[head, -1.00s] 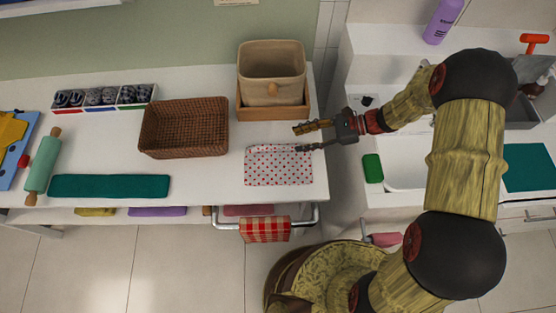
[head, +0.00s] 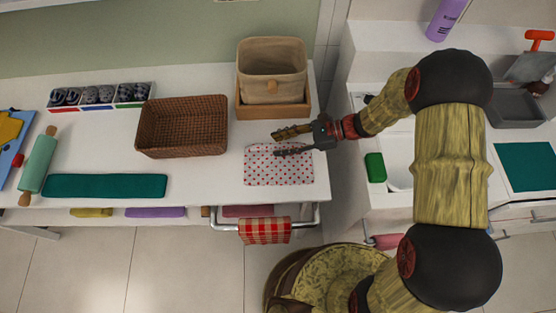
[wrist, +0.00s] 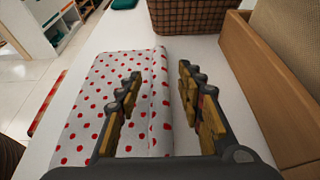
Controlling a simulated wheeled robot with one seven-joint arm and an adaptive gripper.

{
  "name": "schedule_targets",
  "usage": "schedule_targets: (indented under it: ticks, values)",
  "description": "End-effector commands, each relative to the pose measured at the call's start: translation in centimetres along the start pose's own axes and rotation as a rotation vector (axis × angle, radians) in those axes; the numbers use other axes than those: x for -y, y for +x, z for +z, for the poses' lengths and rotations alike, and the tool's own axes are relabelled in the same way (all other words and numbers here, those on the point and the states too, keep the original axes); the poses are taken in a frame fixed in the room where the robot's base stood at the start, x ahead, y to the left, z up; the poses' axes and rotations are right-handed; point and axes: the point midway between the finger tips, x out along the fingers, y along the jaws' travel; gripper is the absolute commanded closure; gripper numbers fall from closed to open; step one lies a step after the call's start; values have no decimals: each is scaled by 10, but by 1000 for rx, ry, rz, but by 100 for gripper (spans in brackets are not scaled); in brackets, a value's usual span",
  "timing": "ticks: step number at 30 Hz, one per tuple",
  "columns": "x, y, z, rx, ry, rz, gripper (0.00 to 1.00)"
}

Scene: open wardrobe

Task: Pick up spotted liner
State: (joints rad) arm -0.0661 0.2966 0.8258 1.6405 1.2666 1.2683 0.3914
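The spotted liner (head: 279,170), white with red dots, lies flat and folded on the white counter near its right end. It also shows in the wrist view (wrist: 98,110), left of centre. My gripper (head: 275,143) is open and empty, at the liner's back edge in the head view. In the wrist view my gripper (wrist: 158,90) has one finger over the liner and the other over the bare counter beside the liner's edge. I cannot tell whether the fingers touch the liner.
A brown wicker basket (head: 183,127) stands left of the liner. A beige fabric bin (head: 272,72) in a wooden tray (head: 273,112) stands behind it. A red checked cloth (head: 264,231) hangs on the front rail. A teal folded cloth (head: 105,186) lies further left.

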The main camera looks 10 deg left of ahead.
Motion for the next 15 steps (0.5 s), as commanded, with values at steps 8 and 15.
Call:
schedule_targets:
  ticks: [8, 15]
  values:
    - [0, 0, 0, 0, 0, 0, 80]
    - [0, 0, 0, 0, 0, 0, 94]
